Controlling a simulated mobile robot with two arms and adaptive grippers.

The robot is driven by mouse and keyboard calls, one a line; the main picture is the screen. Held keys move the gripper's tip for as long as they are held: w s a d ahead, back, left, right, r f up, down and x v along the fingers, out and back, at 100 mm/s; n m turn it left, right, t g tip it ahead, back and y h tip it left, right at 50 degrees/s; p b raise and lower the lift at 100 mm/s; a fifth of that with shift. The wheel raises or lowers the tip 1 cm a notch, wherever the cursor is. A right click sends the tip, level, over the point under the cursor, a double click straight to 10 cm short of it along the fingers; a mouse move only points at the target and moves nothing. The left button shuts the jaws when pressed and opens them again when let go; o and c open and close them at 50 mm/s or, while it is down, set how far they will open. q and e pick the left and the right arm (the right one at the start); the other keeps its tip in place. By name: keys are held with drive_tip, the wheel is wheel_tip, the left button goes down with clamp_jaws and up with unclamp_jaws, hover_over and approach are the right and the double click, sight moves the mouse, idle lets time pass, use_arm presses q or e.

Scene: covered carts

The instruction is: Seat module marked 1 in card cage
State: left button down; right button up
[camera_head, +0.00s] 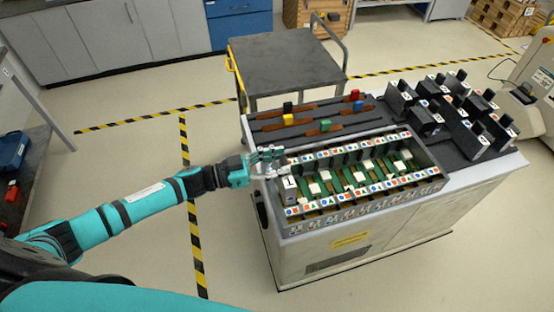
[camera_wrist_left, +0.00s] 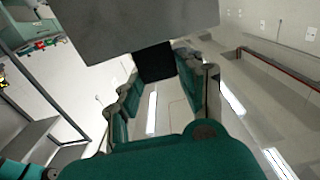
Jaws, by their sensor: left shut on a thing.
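The module marked 1 (camera_head: 290,183), dark with a white label, is at the left end of the card cage (camera_head: 437,180). My left gripper (camera_head: 268,158) is above it and shut on its dark handle. In the left wrist view, the fingers (camera_wrist_left: 160,85) close around the black handle of the grey module (camera_wrist_left: 135,25). The cage is an open tray with green boards, white blocks and rows of coloured marks along both long rims. I cannot tell how deep the module sits in its slot, as its lower part is hidden. My right gripper is not in view.
Several dark modules (camera_head: 470,128) stand on the cart top (camera_head: 505,158) at right. Behind the cage, a dark rack (camera_head: 270,128) holds brown cards with coloured handles. An empty grey trolley (camera_head: 285,65) stands behind. Open floor (camera_head: 130,165) lies left of the cart.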

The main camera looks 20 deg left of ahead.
use_arm(q)
wheel_tip(320, 180, down, 5)
drive_tip(key=b, duration=0.3)
idle(0.4)
drive_tip(key=shift+f+b, duration=0.15)
drive_tip(key=shift+b, duration=0.2)
drive_tip(key=c, duration=0.8)
unclamp_jaws()
drive_tip(key=shift+c, duration=0.2)
drive_tip(key=shift+o, duration=0.6)
drive_tip(key=shift+f, duration=0.1)
drive_tip(key=v, duration=1.2)
